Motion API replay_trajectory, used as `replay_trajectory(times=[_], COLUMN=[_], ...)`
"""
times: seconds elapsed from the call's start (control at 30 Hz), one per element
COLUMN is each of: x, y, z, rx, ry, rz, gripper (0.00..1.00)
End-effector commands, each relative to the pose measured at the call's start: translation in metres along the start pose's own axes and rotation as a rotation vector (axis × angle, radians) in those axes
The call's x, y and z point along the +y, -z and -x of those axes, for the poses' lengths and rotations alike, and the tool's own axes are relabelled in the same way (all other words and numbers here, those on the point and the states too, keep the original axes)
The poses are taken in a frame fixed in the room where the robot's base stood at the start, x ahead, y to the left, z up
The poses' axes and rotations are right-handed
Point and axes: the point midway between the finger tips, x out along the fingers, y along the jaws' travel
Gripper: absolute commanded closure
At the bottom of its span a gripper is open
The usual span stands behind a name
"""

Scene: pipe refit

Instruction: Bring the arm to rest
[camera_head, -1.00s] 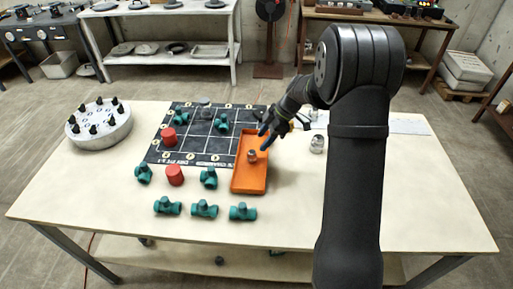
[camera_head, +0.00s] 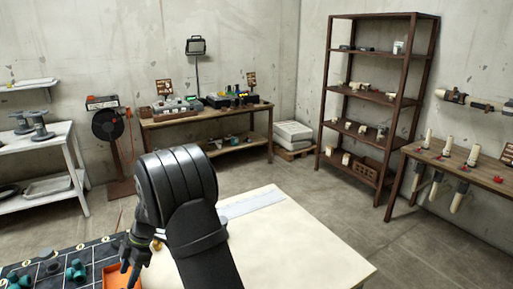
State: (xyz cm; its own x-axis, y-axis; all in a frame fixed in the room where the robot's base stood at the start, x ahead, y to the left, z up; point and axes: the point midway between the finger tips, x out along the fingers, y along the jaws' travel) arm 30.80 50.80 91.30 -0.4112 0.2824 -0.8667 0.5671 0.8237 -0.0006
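My gripper (camera_head: 131,265) is at the lower left of the head view, at the end of my dark arm. It points down over the orange tray (camera_head: 112,272), of which only part shows. The gap between its fingers is too small to make out, and my arm hides part of the tray. The pale table (camera_head: 300,255) lies under my arm.
A dark mat with green fittings (camera_head: 75,270) is at the lower left edge. The table's right part is bare except for a pale strip (camera_head: 250,203). Behind stand a workbench (camera_head: 210,118), a tall shelf (camera_head: 328,100) and a bench with pipes (camera_head: 465,172).

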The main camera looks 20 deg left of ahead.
Motion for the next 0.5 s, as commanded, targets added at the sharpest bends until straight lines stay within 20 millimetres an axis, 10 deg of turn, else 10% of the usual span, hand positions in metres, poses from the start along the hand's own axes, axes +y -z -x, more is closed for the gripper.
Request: replay_trajectory(times=[0.4,0.5], x=[-0.001,0.001], y=[-0.001,0.008], z=[-0.085,-0.065], rx=[-0.001,0.0], ry=[0.003,-0.005], rz=[-0.001,0.004], gripper=[0.48,0.48])
